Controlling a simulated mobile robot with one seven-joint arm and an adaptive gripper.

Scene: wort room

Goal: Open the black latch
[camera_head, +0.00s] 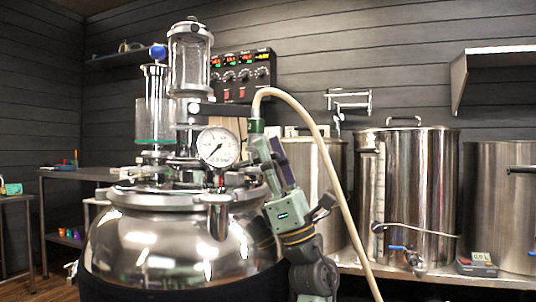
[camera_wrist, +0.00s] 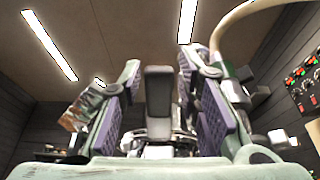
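The black latch (camera_wrist: 158,92) shows in the wrist view as an upright dark grey handle with a rounded top. It stands between the two fingers of my gripper (camera_wrist: 160,62), with a visible gap on each side. The fingers have purple ribbed pads and are spread apart. In the head view my gripper (camera_head: 272,165) is at the right side of the steel vessel's lid (camera_head: 160,198), right of the pressure gauge (camera_head: 217,147). I cannot make out the latch in the head view; the gripper may hide it.
A pale hose (camera_head: 325,150) arches from the vessel's top down past the right of my arm. Glass cylinders (camera_head: 189,62) stand on the lid. Steel tanks (camera_head: 420,185) stand on a bench at right. A control panel (camera_head: 243,73) is on the back wall.

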